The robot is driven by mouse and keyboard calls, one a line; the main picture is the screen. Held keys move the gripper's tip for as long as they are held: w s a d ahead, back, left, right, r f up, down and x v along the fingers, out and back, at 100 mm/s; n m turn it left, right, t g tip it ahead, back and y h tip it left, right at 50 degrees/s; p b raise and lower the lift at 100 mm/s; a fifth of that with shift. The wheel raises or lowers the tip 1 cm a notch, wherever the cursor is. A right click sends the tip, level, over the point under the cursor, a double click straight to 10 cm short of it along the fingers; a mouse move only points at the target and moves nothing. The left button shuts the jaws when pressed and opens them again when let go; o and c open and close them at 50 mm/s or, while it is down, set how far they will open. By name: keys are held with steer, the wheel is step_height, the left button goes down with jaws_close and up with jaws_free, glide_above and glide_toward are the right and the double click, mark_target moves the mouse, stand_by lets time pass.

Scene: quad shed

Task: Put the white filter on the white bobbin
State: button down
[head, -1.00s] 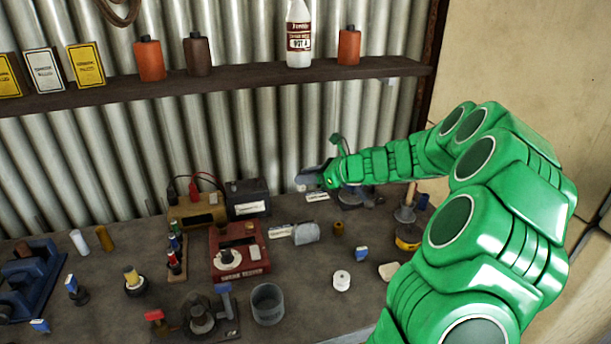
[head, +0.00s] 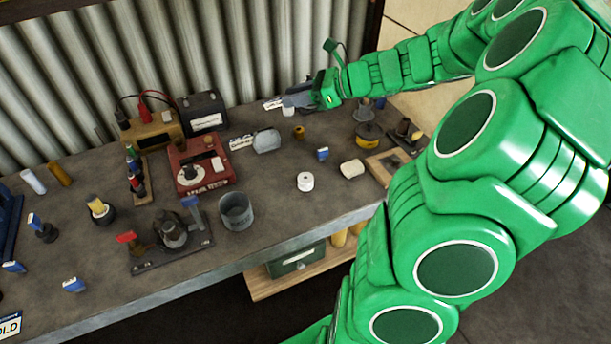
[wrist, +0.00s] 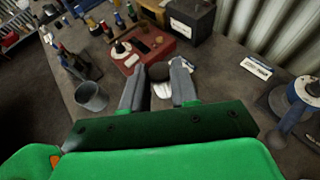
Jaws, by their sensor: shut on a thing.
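My gripper (head: 290,103) is at the back right of the bench, shut on a small white object, which I take for the white filter (head: 288,111). In the wrist view the filter (wrist: 162,90) shows pale between the two fingers (wrist: 157,82). A dark round shape (wrist: 158,71) lies just beyond it; I cannot tell whether it belongs to the filter.
A small brown cylinder (head: 299,132), a grey rounded block (head: 266,140) and a blue-and-white piece (head: 322,154) stand between gripper and bobbin. A cream block (head: 352,169) is right of the bobbin, a grey cup (head: 236,211) left. Bench around the bobbin is clear.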

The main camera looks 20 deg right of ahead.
steer(key=s+a, duration=0.2)
steer(key=s, duration=1)
steer(key=s+a, duration=0.2)
steer(key=s, duration=1)
glide_above(306, 181)
steer(key=s+d, duration=0.1)
steer(key=d, duration=0.1)
step_height(306, 181, down, 8)
steer(key=r, duration=0.1)
steer(key=shift+w+d+f+g, duration=0.15)
steer(key=shift+w+f, duration=0.15)
steer(key=shift+f, duration=0.35)
steer(key=shift+w+a+f+g, duration=0.15)
steer(key=shift+w+f, duration=0.1)
steer(key=shift+f, duration=0.35)
steer(key=shift+d+f, duration=0.1)
steer(key=shift+f, duration=1.25)
steer(key=shift+f, duration=0.1)
steer(key=c, duration=0.9)
jaws_free()
steer(key=shift+o, duration=0.2)
